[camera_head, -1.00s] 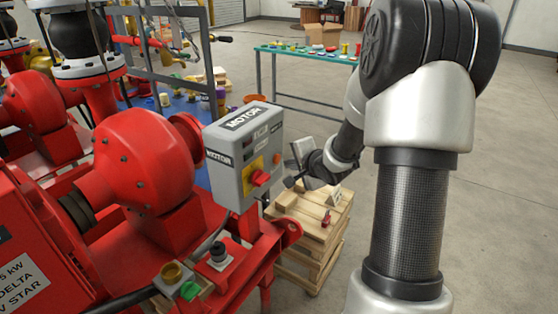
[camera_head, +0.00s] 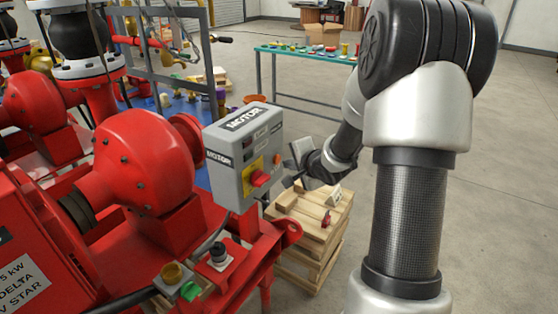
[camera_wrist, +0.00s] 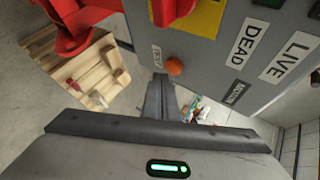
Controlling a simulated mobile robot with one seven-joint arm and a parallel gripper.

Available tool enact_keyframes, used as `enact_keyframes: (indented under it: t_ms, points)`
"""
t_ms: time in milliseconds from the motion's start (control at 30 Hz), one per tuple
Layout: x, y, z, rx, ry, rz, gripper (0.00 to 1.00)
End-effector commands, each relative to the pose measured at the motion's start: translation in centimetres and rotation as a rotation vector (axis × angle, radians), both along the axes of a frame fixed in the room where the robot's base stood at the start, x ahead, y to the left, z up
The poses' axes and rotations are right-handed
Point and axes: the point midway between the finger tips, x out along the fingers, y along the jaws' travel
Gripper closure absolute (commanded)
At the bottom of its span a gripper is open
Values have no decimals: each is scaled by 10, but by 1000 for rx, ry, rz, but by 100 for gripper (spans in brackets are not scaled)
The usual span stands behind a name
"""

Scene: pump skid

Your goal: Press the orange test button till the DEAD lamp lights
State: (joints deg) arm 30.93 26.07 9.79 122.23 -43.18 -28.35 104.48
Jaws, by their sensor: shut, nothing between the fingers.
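The grey MOTOR box (camera_head: 236,150) stands on the red skid, with a red switch on a yellow plate on its front. The orange test button (camera_head: 277,158) is a small dot on that face; in the wrist view the button (camera_wrist: 174,66) shows beside a TEST label. DEAD (camera_wrist: 243,40) and LIVE (camera_wrist: 287,56) labels are on the same face; I see no lit lamp in the wrist view, and the lamps are too small to judge in the head view. My gripper (camera_head: 289,183) is shut and empty, close in front of the box. In the wrist view its fingers (camera_wrist: 163,84) end just below the button, seemingly apart from it.
Wooden pallets (camera_head: 318,222) with a small red item (camera_head: 326,219) stand right of the box, below my arm. The red switch handle (camera_wrist: 170,10) juts out near the button. Open floor lies to the right.

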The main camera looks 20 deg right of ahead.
Motion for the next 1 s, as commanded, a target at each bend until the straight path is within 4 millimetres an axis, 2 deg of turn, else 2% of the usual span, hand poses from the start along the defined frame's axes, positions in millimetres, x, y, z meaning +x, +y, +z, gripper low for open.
enact_keyframes:
  t_ms: [1000]
  points:
    - [9,7,0,0,-1,0,100]
